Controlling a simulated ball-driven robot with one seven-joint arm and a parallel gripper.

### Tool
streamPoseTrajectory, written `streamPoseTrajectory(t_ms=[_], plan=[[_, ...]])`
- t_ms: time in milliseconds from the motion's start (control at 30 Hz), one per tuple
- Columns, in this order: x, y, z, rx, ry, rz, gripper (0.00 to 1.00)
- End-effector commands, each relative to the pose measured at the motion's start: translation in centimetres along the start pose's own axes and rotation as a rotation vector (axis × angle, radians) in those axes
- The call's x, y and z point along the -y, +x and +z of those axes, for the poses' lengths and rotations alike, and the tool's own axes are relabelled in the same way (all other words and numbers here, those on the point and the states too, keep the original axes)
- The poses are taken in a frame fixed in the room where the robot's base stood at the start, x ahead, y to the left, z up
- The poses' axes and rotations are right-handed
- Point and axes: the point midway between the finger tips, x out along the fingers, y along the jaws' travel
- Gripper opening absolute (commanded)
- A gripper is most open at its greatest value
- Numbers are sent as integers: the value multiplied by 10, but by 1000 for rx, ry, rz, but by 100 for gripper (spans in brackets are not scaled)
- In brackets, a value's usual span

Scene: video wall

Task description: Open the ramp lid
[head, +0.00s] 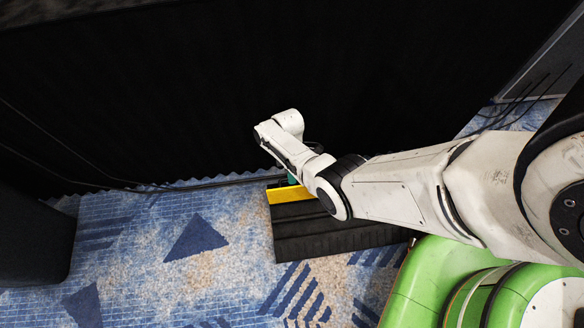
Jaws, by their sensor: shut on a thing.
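The cable ramp (330,238) is a black ridged block on the carpet, right of centre in the head view. Its lid (287,194) is a yellow strip along the far-left edge of the ramp. My arm reaches in from the right and bends back down over the lid. My gripper (292,180) shows only as a small teal and dark patch at the back edge of the lid. It is shut on the lid, but my arm hides most of the fingers, their contact and the lid's right part.
A black curtain (140,90) hangs close behind the ramp. Dark cables (215,182) run along its foot. A black rounded object (32,243) stands at the left. A dark panel with cables (545,60) is at the upper right. Blue patterned carpet (170,270) left of the ramp is clear.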

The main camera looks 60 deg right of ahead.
Motion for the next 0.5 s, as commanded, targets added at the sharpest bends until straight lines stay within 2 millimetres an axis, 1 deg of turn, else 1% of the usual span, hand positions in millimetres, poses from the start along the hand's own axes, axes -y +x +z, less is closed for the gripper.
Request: streamPoseTrajectory(t_ms=[33, 167, 200, 433, 500], plan=[[6, 9, 3, 4, -2, -16, 0], [6, 9, 3, 4, -2, -16, 0], [6, 9, 3, 4, -2, -16, 15], [4, 6, 2, 3, -1, -10, 37], [4, 5, 2, 3, 0, -9, 38]])
